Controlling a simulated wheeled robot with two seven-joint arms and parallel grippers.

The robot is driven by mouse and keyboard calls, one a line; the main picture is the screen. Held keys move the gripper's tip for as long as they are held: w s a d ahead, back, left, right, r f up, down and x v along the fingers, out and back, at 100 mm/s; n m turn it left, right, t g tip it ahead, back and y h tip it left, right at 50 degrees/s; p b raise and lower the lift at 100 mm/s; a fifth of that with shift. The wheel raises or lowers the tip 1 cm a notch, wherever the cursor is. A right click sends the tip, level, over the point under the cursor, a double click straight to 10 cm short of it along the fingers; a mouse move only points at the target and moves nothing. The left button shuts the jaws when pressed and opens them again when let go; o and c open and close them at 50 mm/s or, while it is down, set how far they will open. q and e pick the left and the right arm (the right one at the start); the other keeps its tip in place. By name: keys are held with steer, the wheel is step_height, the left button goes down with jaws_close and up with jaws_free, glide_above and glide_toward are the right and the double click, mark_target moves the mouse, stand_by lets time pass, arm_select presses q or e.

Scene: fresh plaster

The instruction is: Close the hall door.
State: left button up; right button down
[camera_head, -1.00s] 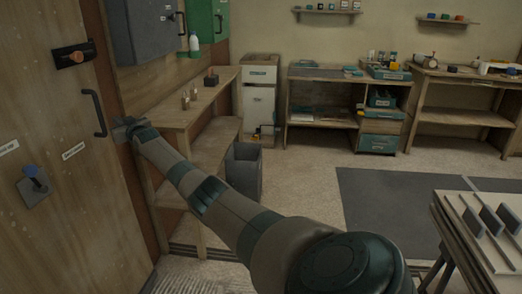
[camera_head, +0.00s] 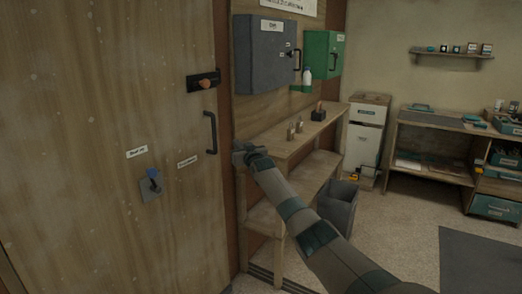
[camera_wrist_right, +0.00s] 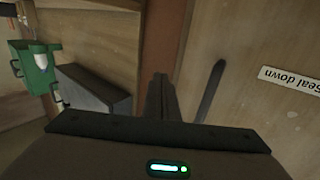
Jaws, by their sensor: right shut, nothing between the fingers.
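The hall door (camera_head: 95,120) is a large wooden panel filling the left of the head view. Its black bar handle (camera_head: 210,132) stands near its right edge, and the handle also shows in the wrist view as a dark bar (camera_wrist_right: 212,90). My right gripper (camera_head: 239,152) is just right of and slightly below the handle, near the door's edge. Its fingers (camera_wrist_right: 160,95) are shut and empty, with the handle beside them, not between them. Whether the fingers touch the door, I cannot tell. How far the door stands from its frame is unclear. My left gripper is out of view.
The door carries a bolt with an orange knob (camera_head: 204,81) and a blue-tipped lever (camera_head: 153,181). A wooden side bench (camera_head: 290,145), a grey wall cabinet (camera_head: 265,55) and a dark bin (camera_head: 338,205) stand right of it. Floor is open at lower right.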

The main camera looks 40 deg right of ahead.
steer(key=s+d, duration=0.2)
steer(key=s, duration=0.6)
steer(key=shift+s+d+f, duration=0.15)
steer(key=shift+s, duration=0.2)
